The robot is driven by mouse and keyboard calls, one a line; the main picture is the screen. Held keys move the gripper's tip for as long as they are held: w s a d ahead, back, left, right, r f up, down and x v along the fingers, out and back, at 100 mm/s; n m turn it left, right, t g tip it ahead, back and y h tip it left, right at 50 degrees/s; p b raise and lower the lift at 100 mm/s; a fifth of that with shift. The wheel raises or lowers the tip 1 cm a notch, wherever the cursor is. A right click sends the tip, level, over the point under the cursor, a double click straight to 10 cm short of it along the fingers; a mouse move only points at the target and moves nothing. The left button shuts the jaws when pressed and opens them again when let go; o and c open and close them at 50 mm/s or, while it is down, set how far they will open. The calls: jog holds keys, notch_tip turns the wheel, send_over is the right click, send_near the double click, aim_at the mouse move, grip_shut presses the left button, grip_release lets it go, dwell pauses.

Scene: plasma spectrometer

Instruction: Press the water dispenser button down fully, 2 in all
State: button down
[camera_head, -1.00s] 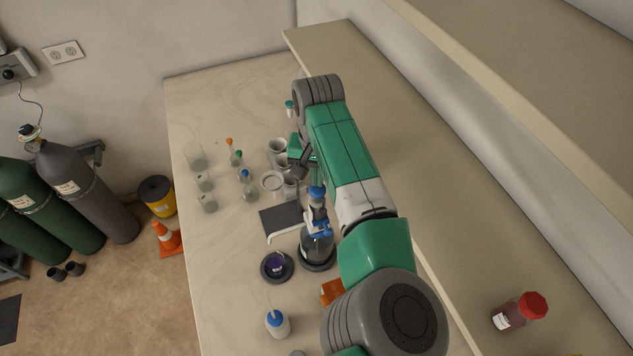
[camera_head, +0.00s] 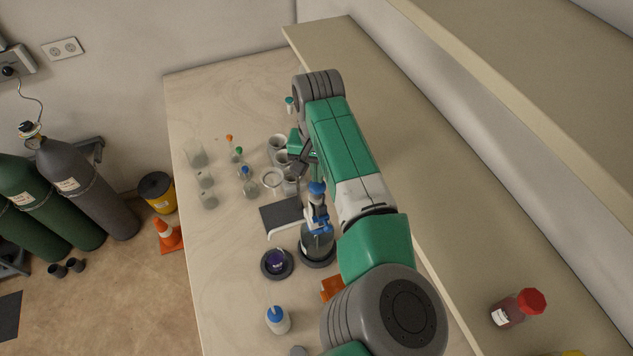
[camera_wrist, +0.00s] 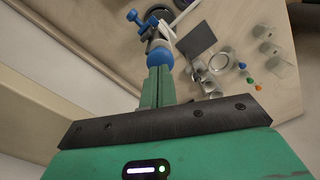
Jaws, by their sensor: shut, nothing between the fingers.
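The water dispenser is a dark glass bottle (camera_head: 317,250) in a round black base, with a blue and white pump head and a white spout to the left. Its blue rounded button (camera_head: 317,188) is on top. In the wrist view the blue button (camera_wrist: 160,57) appears at the tips of my gripper (camera_wrist: 158,70). The green fingers are shut together and empty. Whether they touch the button or are just above it I cannot tell. In the head view my gripper (camera_head: 300,157) shows only partly, beyond the dispenser, and its fingertips are not clear.
A purple-filled vessel (camera_head: 275,262) on a dark round base stands left of the dispenser. A dark flat plate (camera_head: 281,215), grey cups (camera_head: 278,144) and several small flasks (camera_head: 249,185) stand behind. A blue-capped white bottle (camera_head: 278,321) is in front. A shelf (camera_head: 430,190) runs along the right.

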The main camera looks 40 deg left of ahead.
jog(key=shift+r, duration=0.1)
notch_tip(320, 180, up, 5)
jog(key=p, duration=0.5)
dwell(0.3)
